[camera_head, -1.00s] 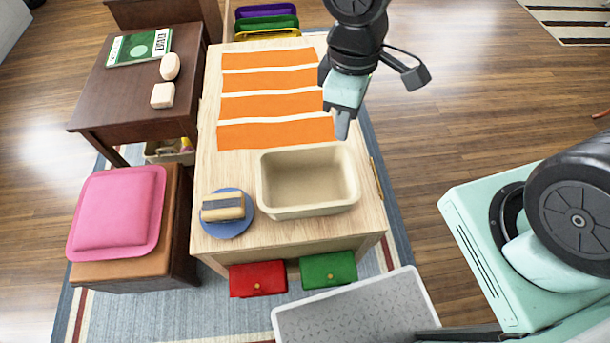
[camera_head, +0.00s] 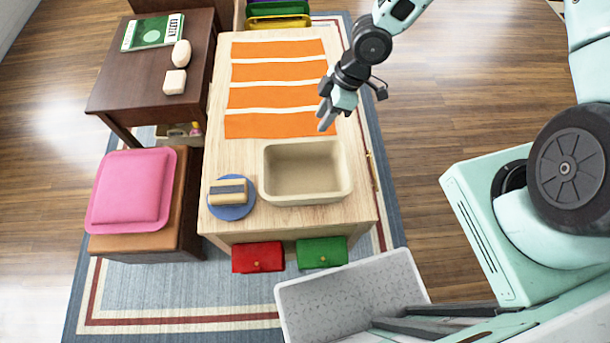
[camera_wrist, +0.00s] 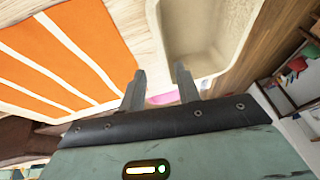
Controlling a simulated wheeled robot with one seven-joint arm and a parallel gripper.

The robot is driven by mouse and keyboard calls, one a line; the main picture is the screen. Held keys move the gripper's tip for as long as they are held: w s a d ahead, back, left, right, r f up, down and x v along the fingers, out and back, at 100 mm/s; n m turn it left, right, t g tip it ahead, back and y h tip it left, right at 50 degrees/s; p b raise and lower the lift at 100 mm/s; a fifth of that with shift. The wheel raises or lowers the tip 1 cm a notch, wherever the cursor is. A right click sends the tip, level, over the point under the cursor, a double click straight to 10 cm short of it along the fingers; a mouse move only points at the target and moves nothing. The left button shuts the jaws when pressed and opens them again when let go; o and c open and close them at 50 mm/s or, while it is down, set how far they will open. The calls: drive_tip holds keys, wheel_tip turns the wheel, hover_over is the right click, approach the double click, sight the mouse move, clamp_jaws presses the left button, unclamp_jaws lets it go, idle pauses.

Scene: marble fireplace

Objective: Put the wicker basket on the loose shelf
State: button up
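I see no plainly woven basket and nothing I can tell is a loose shelf. The bin lies beyond the fingers, not touched as far as I can tell.
An orange striped mat (camera_head: 275,97) covers the table's far part. A blue plate (camera_head: 231,211) holds a small block. A pink cushion (camera_head: 131,190) lies on a stool at left, near a dark desk (camera_head: 115,88). A grey-white bin (camera_head: 350,300) is at the front.

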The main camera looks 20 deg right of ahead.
drive_tip(key=b, duration=0.2)
approach(297, 159)
drive_tip(key=shift+x, duration=2.9)
drive_tip(key=shift+w+d, duration=0.1)
drive_tip(key=shift+w, duration=0.1)
clamp_jaws()
